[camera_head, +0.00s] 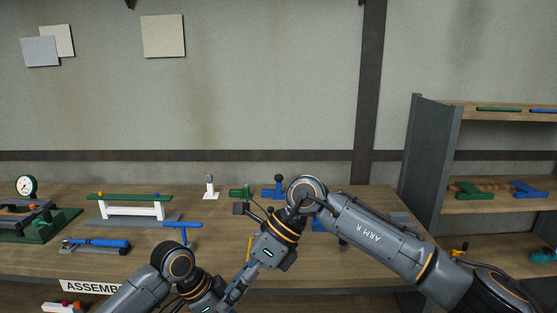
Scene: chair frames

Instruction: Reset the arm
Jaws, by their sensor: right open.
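My right arm, marked ARM R, comes in from the right and bends at a joint in front of the table. Its wrist points down and to the left, and my right gripper (238,290) is at the lower middle, small and partly lost against the dark parts near it. It is open and I see nothing between its fingers. My left arm comes in from the bottom left, with its wrist close to the right gripper. The left gripper's fingers are below the picture's edge.
A wooden table (60,196) holds a green-topped white frame (130,206), a blue-handled tool (100,244), a blue T-shaped piece (183,232), a dial gauge fixture (28,187) and small green (240,191) and blue parts (272,192). A shelf (428,150) with coloured parts stands right.

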